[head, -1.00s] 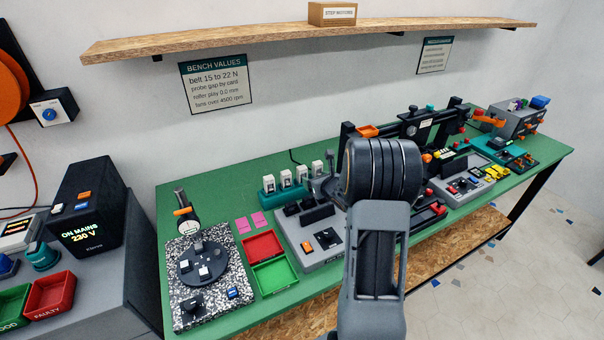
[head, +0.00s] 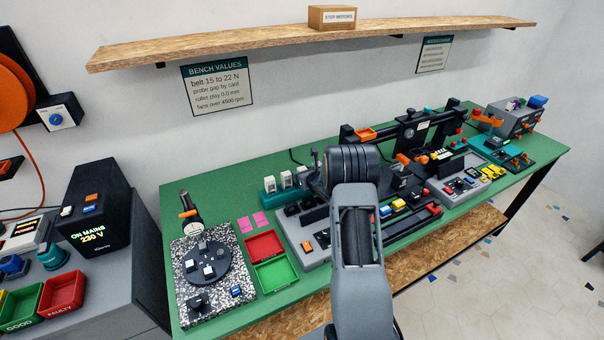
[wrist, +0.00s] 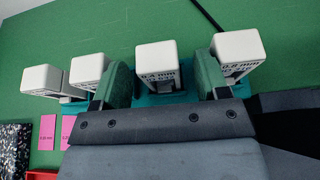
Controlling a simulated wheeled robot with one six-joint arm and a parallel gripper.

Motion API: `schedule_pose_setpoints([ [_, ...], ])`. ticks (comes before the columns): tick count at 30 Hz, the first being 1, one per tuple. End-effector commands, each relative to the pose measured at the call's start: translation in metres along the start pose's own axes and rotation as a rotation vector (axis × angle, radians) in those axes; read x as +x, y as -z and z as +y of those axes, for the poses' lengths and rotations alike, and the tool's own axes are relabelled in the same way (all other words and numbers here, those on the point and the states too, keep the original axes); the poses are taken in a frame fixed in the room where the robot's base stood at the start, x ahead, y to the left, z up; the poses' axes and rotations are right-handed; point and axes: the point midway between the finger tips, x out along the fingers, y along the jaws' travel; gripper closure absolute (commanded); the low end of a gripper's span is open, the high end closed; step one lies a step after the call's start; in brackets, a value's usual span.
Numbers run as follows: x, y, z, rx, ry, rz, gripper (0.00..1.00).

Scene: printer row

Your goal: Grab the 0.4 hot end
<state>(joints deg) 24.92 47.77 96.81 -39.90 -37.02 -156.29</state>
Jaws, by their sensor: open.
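Several white hot-end blocks stand in a row in a teal rack (head: 270,198) at the back of the green bench. In the wrist view, the block whose label appears to read 0.4 mm (wrist: 157,58) is third from the left. My gripper (wrist: 164,80) is open, with its green-padded fingers to the left and right of this block. Contact cannot be told. Another white block (wrist: 87,70) is just left of the left finger, and one with a partly hidden label (wrist: 237,56) is by the right finger. In the head view my arm hides part of the row.
Pink cards (head: 253,222), a red tray (head: 264,246) and a green tray (head: 276,274) lie left of my arm. A grey fixture (head: 308,243) is in front of the rack. A black cable runs behind the blocks in the wrist view.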

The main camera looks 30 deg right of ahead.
Motion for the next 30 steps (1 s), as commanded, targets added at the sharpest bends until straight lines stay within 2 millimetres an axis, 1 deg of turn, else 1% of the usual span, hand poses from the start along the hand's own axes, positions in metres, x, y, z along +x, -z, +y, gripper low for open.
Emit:
schedule_pose_setpoints([
  [8,0.0017,0.0005,0.0001,0.0,0.0,0.0,0.33],
  [24,0.0015,0.0003,0.0,0.0,0.0,0.0,0.85],
  [25,0.0014,0.0,-0.0001,0.0,0.0,-0.001,0.86],
  [30,0.0014,-0.0001,-0.0001,0.0,0.0,-0.001,0.86],
])
